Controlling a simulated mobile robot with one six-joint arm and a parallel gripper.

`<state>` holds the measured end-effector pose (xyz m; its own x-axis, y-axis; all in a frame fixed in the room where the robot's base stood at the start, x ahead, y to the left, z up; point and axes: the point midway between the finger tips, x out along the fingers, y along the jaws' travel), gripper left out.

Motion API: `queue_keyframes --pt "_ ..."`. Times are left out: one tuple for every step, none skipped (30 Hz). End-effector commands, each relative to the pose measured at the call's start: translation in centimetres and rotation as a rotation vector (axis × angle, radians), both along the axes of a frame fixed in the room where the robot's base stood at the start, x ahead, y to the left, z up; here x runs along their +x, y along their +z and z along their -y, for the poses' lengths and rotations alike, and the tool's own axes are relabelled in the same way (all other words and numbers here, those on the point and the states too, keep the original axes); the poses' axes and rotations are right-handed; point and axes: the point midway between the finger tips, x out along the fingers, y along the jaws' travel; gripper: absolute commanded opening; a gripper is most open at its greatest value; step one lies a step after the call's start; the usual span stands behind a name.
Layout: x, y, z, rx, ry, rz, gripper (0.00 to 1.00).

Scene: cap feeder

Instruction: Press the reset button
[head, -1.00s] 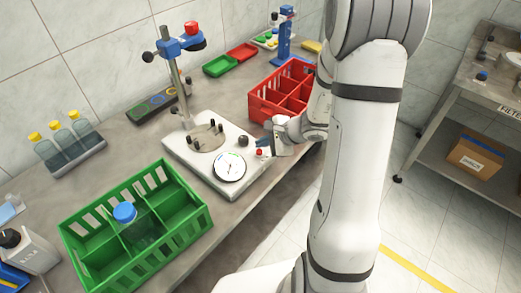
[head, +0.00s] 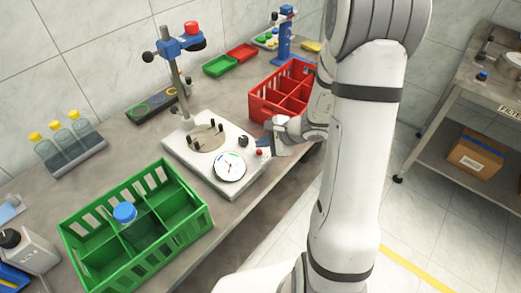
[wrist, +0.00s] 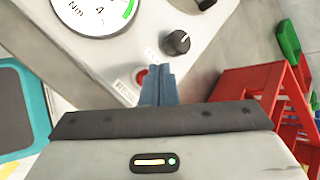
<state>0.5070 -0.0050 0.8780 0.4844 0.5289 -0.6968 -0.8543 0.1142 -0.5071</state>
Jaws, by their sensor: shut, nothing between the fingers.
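The reset button (head: 259,152) is a small red button on the front right corner of the white tester base (head: 226,187). In the wrist view the red button (wrist: 141,76) sits just left of my fingertips, beside a partly covered RESET label (wrist: 125,92). My gripper (wrist: 161,72) is shut with its blue fingers together and nothing between them. In the head view my gripper (head: 262,142) is at the right edge of the base, close to the button. I cannot tell whether the fingertips touch the panel. The button looks apart from them in the wrist view.
A black knob (wrist: 176,42) and a round dial (head: 230,167) are on the same panel. A red crate (head: 256,107) stands close behind my gripper. A post with a blue clamp (head: 180,46) rises from the base.

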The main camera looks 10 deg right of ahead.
Motion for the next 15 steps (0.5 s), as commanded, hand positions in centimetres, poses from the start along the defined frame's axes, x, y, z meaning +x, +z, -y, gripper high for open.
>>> queue_keyframes --pt "0.00 -0.02 0.00 0.000 0.000 0.000 0.00" --pt "0.00 -0.04 0.00 0.000 0.000 0.000 0.00" --pt "-0.01 -0.10 0.00 0.000 0.000 0.000 0.00" --pt "-0.02 -0.17 0.01 0.000 0.000 0.000 0.00" --pt "-0.02 -0.26 -0.01 0.000 0.000 0.000 0.00" --pt "-0.03 -0.38 -0.01 0.000 0.000 0.000 0.00" --pt "-0.04 -0.47 0.00 0.000 -0.001 0.001 0.00" --pt "-0.05 -0.57 0.00 0.000 0.000 0.001 0.00" --pt "-0.07 -0.69 0.00 0.000 0.000 0.001 0.00" --pt "-0.08 -0.77 0.00 0.000 0.000 0.001 0.00" --pt "-0.09 -0.85 0.00 0.000 0.000 0.001 0.00" --pt "-0.11 -0.91 0.00 0.000 0.000 0.001 0.00" --pt "-0.12 -0.93 0.00 0.000 0.000 0.001 0.00" --pt "-0.12 -0.92 0.00 0.000 0.000 0.001 0.00" --pt "-0.13 -0.89 -0.01 0.000 0.000 0.001 0.00"
